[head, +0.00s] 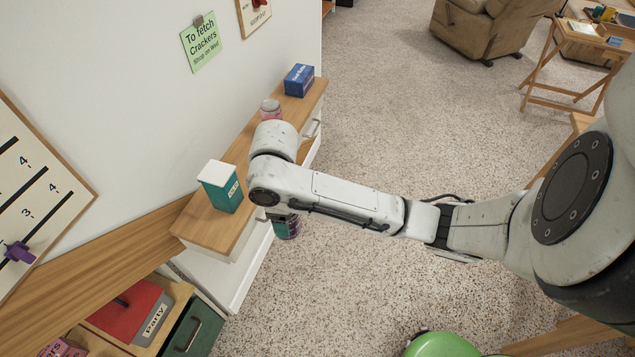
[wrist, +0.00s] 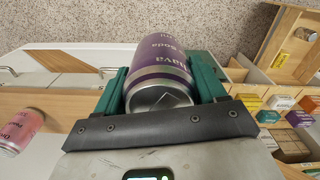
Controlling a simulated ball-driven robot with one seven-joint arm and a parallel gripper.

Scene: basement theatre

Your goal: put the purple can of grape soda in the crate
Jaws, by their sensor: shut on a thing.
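The purple can of grape soda (wrist: 162,58) is between the two teal fingers of my gripper (wrist: 160,82) in the wrist view, lying on its side in that picture with its silver end toward the camera. My gripper is shut on it. In the head view my gripper (head: 286,228) hangs beside the near end of the narrow wall counter, over the carpet, and my arm hides most of the can. A wooden open box (wrist: 283,72) shows at the upper right of the wrist view, with small things in it; I cannot tell whether it is the crate.
The counter (head: 203,222) holds a teal box with a white lid (head: 221,187), a pink can (head: 270,109) and a blue box (head: 299,80). A red "Party" box (head: 125,312) is at lower left. A green round thing (head: 441,344) is at bottom. Open carpet lies beyond my arm.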

